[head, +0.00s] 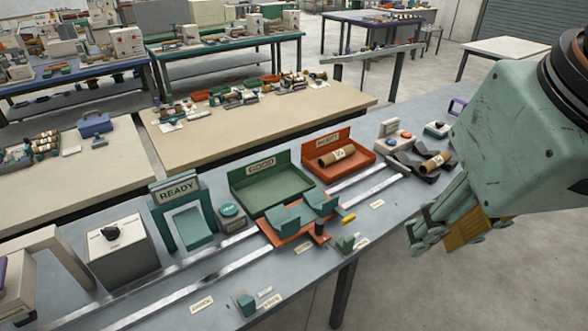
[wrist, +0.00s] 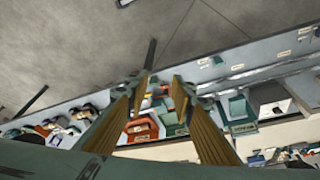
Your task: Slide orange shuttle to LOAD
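The orange shuttle (head: 281,235) sits on two metal rails (head: 205,285) on the grey-blue bench, with green cradle blocks (head: 287,218) on top and a dark knob (head: 320,230) at its right end. It stands in front of the green GOOD tray (head: 262,196). I cannot make out a LOAD label; several small labels are too small to read. My gripper (head: 413,236) is right of the shuttle, off the bench's front edge, and touches nothing. In the wrist view its two fingers (wrist: 160,77) are spread apart with nothing held between them.
A green READY frame (head: 178,212) and a grey box with a black knob (head: 122,254) stand left, behind the rails. An orange REJECT tray (head: 350,153) holds a brown roll. Another roll (head: 436,161) lies in a dark cradle at right. Small green blocks (head: 247,304) sit in front.

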